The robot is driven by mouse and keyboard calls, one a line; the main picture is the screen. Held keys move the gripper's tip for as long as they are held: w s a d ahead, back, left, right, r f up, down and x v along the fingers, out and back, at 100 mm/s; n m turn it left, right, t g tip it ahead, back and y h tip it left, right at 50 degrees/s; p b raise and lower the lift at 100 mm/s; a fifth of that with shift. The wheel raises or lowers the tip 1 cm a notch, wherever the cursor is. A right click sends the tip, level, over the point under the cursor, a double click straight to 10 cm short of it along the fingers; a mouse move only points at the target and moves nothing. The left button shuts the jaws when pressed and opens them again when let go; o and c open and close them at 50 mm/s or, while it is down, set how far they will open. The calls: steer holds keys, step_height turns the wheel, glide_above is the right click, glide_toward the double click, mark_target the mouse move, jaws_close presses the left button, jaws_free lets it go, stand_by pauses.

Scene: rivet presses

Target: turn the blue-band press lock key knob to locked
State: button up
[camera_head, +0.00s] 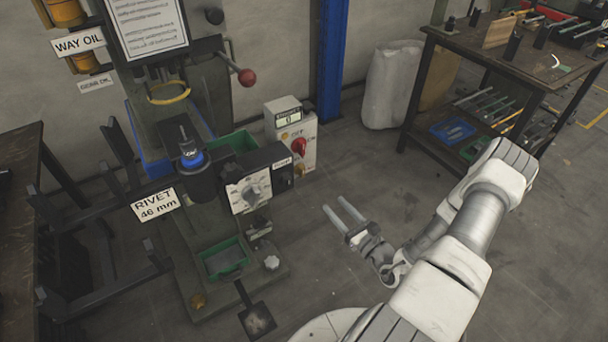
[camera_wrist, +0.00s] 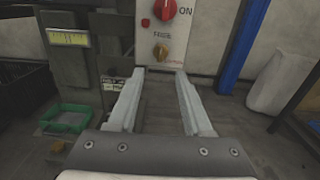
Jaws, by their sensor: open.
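The press with the blue band (camera_head: 193,159) stands left of centre in the head view, with a "RIVET 46 mm" tag. A white control box (camera_head: 309,157) at its right side carries a red knob (camera_head: 299,147). In the wrist view the red knob (camera_wrist: 165,9) is beside "ON". A smaller brass knob (camera_wrist: 161,51) sits below it under a label too blurred to read. I cannot tell for certain which knob is the lock key, or its setting. My gripper (camera_head: 335,203) is open and empty, in front of the box and apart from it. Its fingers (camera_wrist: 159,76) point below the brass knob.
A dial panel (camera_head: 249,190) and a black switch box (camera_head: 284,180) stick out from the press. A red-ball lever (camera_head: 247,77) is above. A green tray (camera_head: 223,259) is low on the press. A workbench (camera_head: 430,40) stands at right. Floor around my gripper is clear.

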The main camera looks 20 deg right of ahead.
steer(key=b, duration=0.4)
glide_toward(304, 170)
steer(key=x, duration=0.9)
steer(key=shift+w+a, duration=0.1)
steer(key=shift+w, duration=0.05)
steer(key=shift+p, duration=0.3)
jaws_close()
